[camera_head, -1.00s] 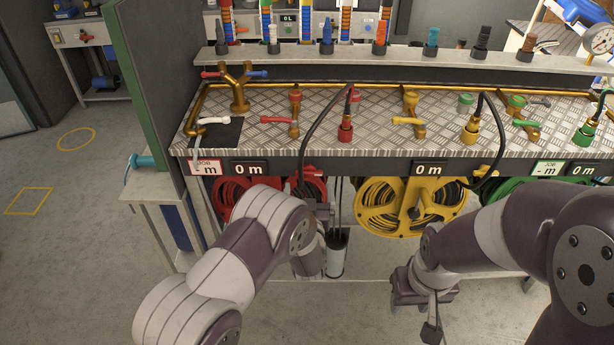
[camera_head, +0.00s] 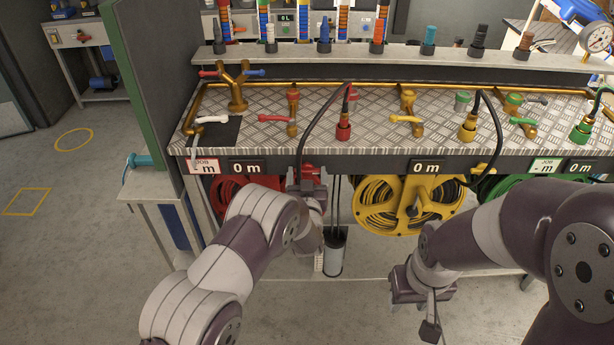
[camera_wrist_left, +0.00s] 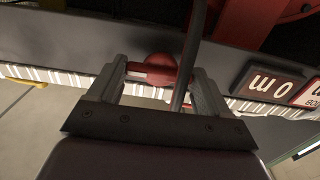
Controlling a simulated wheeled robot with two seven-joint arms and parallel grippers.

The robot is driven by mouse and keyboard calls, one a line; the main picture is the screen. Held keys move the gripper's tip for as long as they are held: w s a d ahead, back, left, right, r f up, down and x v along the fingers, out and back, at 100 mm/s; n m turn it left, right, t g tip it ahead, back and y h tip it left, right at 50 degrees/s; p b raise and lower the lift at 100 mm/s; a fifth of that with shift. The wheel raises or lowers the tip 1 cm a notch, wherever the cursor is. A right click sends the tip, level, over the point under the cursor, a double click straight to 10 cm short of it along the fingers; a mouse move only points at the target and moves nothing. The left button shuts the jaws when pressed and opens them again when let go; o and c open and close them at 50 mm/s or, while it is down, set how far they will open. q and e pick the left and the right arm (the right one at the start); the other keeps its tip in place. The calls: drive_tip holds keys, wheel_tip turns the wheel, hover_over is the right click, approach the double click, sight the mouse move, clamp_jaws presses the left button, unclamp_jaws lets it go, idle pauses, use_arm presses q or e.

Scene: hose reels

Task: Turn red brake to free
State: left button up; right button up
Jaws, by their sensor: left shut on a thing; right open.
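The red brake (camera_head: 311,171) is a small red handle under the front edge of the bench, right of the red hose reel (camera_head: 236,187). My left gripper (camera_head: 308,183) is at the brake and partly hides it. In the left wrist view, the brake's rounded red handle (camera_wrist_left: 160,69) lies between the two grey fingers, and my left gripper (camera_wrist_left: 161,78) is shut on it. A dark hose passes close by the handle there. My right gripper (camera_head: 416,312) is open and empty, low in front of the yellow reel (camera_head: 388,207).
The metal bench top (camera_head: 340,125) carries red, yellow and green valves and hose couplings. A black hose (camera_head: 316,130) hangs over the front edge near the brake. Floor at the left is open.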

use_arm(q)
drive_tip(key=n+b, duration=0.5)
drive_tip(key=shift+f, duration=0.25)
drive_tip(key=n+b, duration=1)
drive_tip(key=shift+r+n+b, duration=0.2)
drive_tip(key=shift+n+b, duration=1.2)
drive_tip(key=shift+b, duration=0.2)
drive_tip(key=o, duration=1)
drive_tip(key=s+p, duration=0.1)
drive_tip(key=s, duration=1.1)
drive_tip(key=shift+s, duration=0.4)
